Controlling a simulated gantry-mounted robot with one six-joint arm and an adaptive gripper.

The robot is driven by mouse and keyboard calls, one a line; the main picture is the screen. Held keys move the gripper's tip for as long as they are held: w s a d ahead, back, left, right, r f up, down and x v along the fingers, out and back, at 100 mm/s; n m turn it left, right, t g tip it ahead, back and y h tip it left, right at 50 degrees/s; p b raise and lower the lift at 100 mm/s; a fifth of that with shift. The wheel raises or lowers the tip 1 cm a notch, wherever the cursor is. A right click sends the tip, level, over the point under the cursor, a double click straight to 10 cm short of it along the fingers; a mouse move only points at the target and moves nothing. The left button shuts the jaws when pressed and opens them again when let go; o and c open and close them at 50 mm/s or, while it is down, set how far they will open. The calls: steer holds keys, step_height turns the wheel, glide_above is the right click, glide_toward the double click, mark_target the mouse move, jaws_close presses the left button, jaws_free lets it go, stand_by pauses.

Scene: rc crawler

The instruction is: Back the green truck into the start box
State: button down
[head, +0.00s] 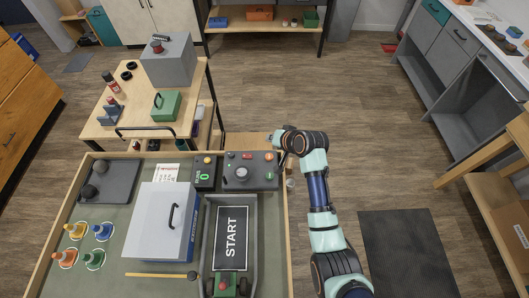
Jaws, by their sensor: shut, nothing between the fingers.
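The green truck (225,284) is at the bottom edge of the head view, small, with dark wheels and a red part on it. It stands at the near end of a grey walled lane. The start box is the black mat marked START (231,236) in that lane, beyond the truck and clear of it. A dark control box (249,171) with a round knob and a red part stands past the lane's far end. My gripper (278,158) is shut and empty at the control box's right edge; its fingertips are small and partly hidden by my wrist.
A small box with a green 0 display (205,172) stands left of the control box. A grey handled case (162,223), a yellow stick (160,275), coloured cones (95,257) and a dark tray (108,180) fill the left. A wooden side table (100,130) adjoins the far edge.

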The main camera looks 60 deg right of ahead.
mark_target(271, 157)
steer(key=shift+f+b, duration=3.75)
steer(key=shift+f, duration=0.65)
steer(key=shift+f, duration=0.1)
steer(key=shift+f+b, duration=0.3)
steer(key=shift+f, duration=0.5)
stand_by(1.5)
steer(key=shift+r+p, duration=0.75)
steer(key=shift+r, duration=0.2)
step_height(271, 157, up, 5)
steer(key=p, duration=0.4)
steer(key=shift+p, duration=0.35)
